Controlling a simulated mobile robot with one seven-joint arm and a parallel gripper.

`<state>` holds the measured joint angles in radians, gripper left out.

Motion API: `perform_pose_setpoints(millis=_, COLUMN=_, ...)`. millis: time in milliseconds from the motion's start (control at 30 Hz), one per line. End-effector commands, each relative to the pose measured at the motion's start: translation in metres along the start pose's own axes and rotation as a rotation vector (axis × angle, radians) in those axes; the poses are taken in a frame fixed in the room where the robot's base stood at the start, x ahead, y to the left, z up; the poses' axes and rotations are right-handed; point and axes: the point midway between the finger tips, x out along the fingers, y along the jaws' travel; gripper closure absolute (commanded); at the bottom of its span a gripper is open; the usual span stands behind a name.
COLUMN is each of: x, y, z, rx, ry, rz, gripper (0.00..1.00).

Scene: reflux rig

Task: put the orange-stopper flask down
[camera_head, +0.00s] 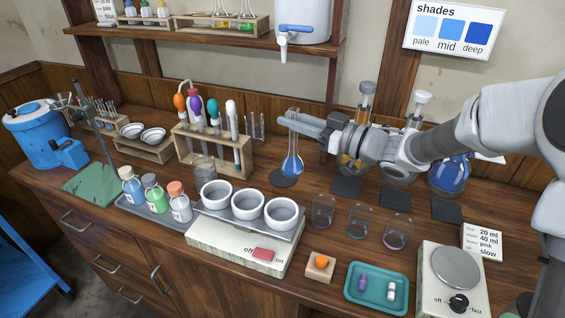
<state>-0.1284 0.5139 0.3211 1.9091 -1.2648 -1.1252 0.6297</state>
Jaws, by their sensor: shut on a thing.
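My gripper (291,116) is shut on the neck of a clear glass flask (292,164) with blue liquid in its bulb. The flask is upright, over or on a dark round pad (283,181); I cannot tell if it touches. I see no stopper in its neck. An orange stopper (321,261) sits on a small wooden block (319,270) at the front. Another flask with blue liquid (450,175) stands at the right, partly behind my arm. A flask with yellow liquid (348,163) is partly hidden behind my gripper.
Dark square pads (346,187) lie right of the held flask. Several glass beakers (323,211) stand in front of them. A wooden rack (240,157) with droppers is close on the left. White bowls (249,205), a teal tray (353,297) and a hotplate (456,268) fill the front.

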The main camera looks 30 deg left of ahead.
Motion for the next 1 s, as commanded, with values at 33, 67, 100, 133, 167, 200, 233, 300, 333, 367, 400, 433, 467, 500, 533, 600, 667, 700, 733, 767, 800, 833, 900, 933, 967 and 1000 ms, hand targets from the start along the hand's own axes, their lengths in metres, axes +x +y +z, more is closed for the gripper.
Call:
perform_pose_setpoints(millis=33, x=0.005, y=0.004, z=0.005, rx=0.002, ry=0.001, rz=-0.003, gripper=1.0)
perform_pose_setpoints(millis=67, x=0.009, y=0.007, z=0.008, rx=0.002, ry=0.001, rz=-0.003, gripper=1.0)
perform_pose_setpoints(millis=100, x=0.014, y=0.012, z=0.013, rx=0.002, ry=0.001, rz=-0.003, gripper=1.0)
perform_pose_setpoints(millis=133, x=0.018, y=0.016, z=0.016, rx=0.003, ry=0.001, rz=-0.003, gripper=1.0)
perform_pose_setpoints(millis=167, x=0.022, y=0.02, z=0.019, rx=0.002, ry=0.002, rz=-0.003, gripper=1.0)
perform_pose_setpoints(millis=200, x=0.027, y=0.025, z=0.024, rx=0.002, ry=0.002, rz=-0.003, gripper=1.0)
perform_pose_setpoints(millis=233, x=0.031, y=0.029, z=0.028, rx=0.003, ry=0.001, rz=-0.002, gripper=1.0)
perform_pose_setpoints(millis=300, x=0.041, y=0.04, z=0.036, rx=0.001, ry=0.001, rz=-0.001, gripper=1.0)
perform_pose_setpoints(millis=333, x=0.044, y=0.043, z=0.039, rx=0.001, ry=0.001, rz=-0.002, gripper=1.0)
perform_pose_setpoints(millis=367, x=0.048, y=0.047, z=0.043, rx=0.001, ry=0.001, rz=-0.002, gripper=1.0)
perform_pose_setpoints(millis=400, x=0.053, y=0.053, z=0.047, rx=0.001, ry=0.001, rz=-0.001, gripper=1.0)
perform_pose_setpoints(millis=433, x=0.057, y=0.056, z=0.05, rx=0.0, ry=0.001, rz=-0.001, gripper=1.0)
perform_pose_setpoints(millis=467, x=0.061, y=0.06, z=0.053, rx=0.001, ry=0.0, rz=-0.002, gripper=1.0)
perform_pose_setpoints(millis=500, x=0.065, y=0.064, z=0.057, rx=0.0, ry=0.0, rz=-0.001, gripper=1.0)
perform_pose_setpoints(millis=533, x=0.067, y=0.067, z=0.058, rx=0.0, ry=0.001, rz=-0.001, gripper=1.0)
perform_pose_setpoints(millis=600, x=0.072, y=0.072, z=0.062, rx=0.0, ry=0.001, rz=0.0, gripper=1.0)
perform_pose_setpoints(millis=667, x=0.075, y=0.075, z=0.064, rx=0.0, ry=0.001, rz=0.0, gripper=1.0)
perform_pose_setpoints(millis=700, x=0.077, y=0.076, z=0.065, rx=0.0, ry=0.001, rz=0.0, gripper=1.0)
perform_pose_setpoints(millis=733, x=0.077, y=0.077, z=0.066, rx=0.0, ry=0.001, rz=0.0, gripper=1.0)
perform_pose_setpoints(millis=767, x=0.078, y=0.078, z=0.067, rx=0.0, ry=0.001, rz=0.0, gripper=1.0)
perform_pose_setpoints(millis=800, x=0.078, y=0.078, z=0.068, rx=0.0, ry=0.001, rz=0.0, gripper=1.0)
perform_pose_setpoints(millis=833, x=0.078, y=0.079, z=0.07, rx=0.001, ry=0.0, rz=0.0, gripper=1.0)
perform_pose_setpoints(millis=900, x=0.078, y=0.079, z=0.077, rx=0.002, ry=0.0, rz=0.0, gripper=1.0)
perform_pose_setpoints(millis=933, x=0.078, y=0.079, z=0.081, rx=0.002, ry=-0.001, rz=0.0, gripper=1.0)
perform_pose_setpoints(millis=967, x=0.078, y=0.078, z=0.086, rx=0.001, ry=-0.001, rz=0.0, gripper=1.0)
perform_pose_setpoints(millis=1000, x=0.078, y=0.078, z=0.092, rx=0.002, ry=-0.001, rz=0.0, gripper=1.0)
